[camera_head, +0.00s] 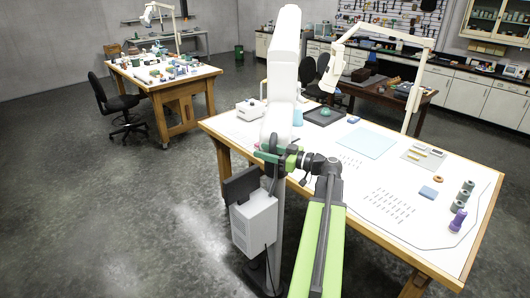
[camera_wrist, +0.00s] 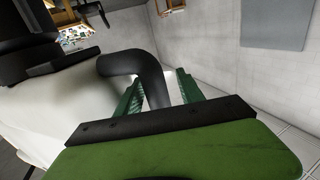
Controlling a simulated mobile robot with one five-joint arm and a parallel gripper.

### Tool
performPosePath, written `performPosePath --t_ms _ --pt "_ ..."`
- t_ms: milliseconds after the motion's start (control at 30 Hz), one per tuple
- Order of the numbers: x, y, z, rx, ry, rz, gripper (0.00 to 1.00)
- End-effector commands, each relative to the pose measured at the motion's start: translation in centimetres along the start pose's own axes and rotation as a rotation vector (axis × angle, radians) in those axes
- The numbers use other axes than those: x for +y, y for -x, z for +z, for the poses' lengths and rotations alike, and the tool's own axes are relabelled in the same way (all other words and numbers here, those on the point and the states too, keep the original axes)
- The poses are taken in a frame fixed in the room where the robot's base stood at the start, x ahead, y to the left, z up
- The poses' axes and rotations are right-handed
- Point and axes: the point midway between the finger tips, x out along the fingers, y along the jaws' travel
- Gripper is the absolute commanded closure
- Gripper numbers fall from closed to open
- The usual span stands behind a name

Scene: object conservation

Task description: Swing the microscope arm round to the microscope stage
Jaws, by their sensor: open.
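A tall white arm (camera_head: 284,65) on a floor stand, which looks like the microscope arm, rises in front of the table's left part. In the wrist view its white body (camera_wrist: 60,112) fills the left, with a curved black handle (camera_wrist: 148,65) coming off it. My gripper (camera_head: 272,152) is at the lower part of this arm. In the wrist view my gripper (camera_wrist: 160,88) is open, with the black handle passing between its green fingers. Contact cannot be told. A dark square pad with a green round top (camera_head: 324,114) lies on the table behind; I cannot tell whether it is the stage.
The white-topped table (camera_head: 340,185) holds a blue mat (camera_head: 366,142), small parts and a purple bottle (camera_head: 458,220). A white jointed arm (camera_head: 385,32) stands at its back. A grey box (camera_head: 255,222) hangs on the stand. The floor at left is clear up to a black chair (camera_head: 120,105).

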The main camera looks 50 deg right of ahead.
Motion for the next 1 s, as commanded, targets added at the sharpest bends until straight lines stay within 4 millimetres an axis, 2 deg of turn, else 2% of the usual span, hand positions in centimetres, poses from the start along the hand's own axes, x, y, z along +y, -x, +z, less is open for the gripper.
performPosePath --t_ms 167,500,700,833,1000 --pt "0.1 1.9 0.0 0.001 0.000 0.003 0.55" --pt "0.2 11.3 0.0 0.001 -0.001 0.004 0.55" --pt "0.2 15.7 0.1 0.001 -0.001 0.003 0.55" --pt "0.2 17.2 0.1 0.001 -0.001 0.001 0.55" --pt "0.1 17.7 0.1 0.001 -0.001 0.000 0.55"
